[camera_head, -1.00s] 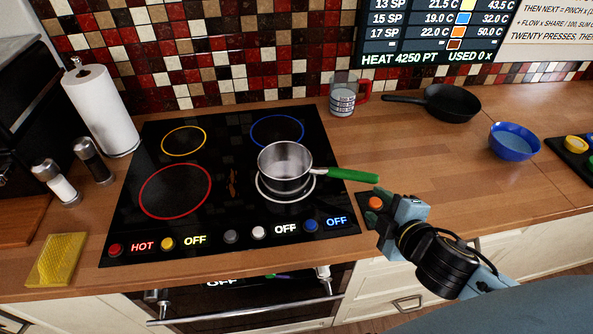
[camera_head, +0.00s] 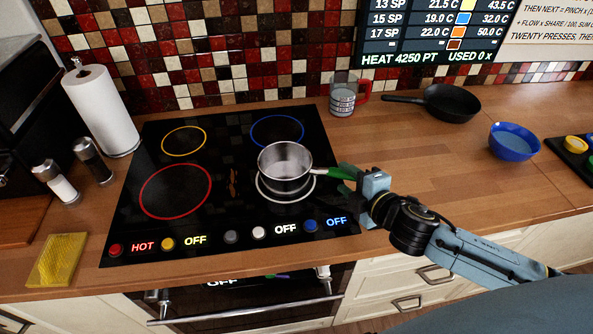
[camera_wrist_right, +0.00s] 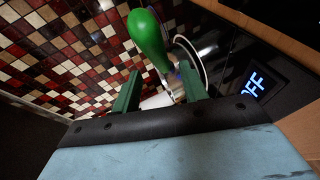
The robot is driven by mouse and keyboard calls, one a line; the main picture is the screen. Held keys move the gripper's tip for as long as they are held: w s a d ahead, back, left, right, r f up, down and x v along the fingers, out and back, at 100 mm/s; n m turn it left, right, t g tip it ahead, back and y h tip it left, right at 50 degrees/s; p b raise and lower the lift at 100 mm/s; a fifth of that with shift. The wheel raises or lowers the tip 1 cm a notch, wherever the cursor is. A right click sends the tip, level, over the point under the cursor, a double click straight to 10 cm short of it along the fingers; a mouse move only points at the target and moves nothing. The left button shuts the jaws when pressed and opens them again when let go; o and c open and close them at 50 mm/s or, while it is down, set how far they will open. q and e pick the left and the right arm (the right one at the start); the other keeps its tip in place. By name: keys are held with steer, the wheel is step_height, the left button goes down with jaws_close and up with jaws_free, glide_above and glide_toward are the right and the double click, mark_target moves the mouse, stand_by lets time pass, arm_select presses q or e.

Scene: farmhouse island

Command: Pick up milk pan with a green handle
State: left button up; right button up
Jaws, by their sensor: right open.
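The milk pan (camera_head: 284,164) is a small steel pan standing upright on the white-ringed burner, front right of the black cooktop. Its green handle (camera_head: 340,172) points right toward my right gripper (camera_head: 346,182). My right gripper is open, its green fingers at the handle, partly hiding the handle's end. In the right wrist view the green handle (camera_wrist_right: 147,38) shows ahead of and between the two open fingers (camera_wrist_right: 160,92), with the steel pan beyond it. I cannot tell whether a finger touches the handle. My left gripper is not in view.
The black cooktop (camera_head: 215,215) has knobs along its front. A measuring cup (camera_head: 342,98) with a red handle and a black skillet (camera_head: 446,103) stand behind right, and a blue bowl (camera_head: 513,143) further right. The counter (camera_head: 420,150) between them is clear.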

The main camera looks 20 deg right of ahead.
mark_target(339, 175)
steer(key=shift+x, duration=2.65)
steer(key=shift+f, duration=0.15)
steer(key=shift+s, duration=0.1)
jaws_close()
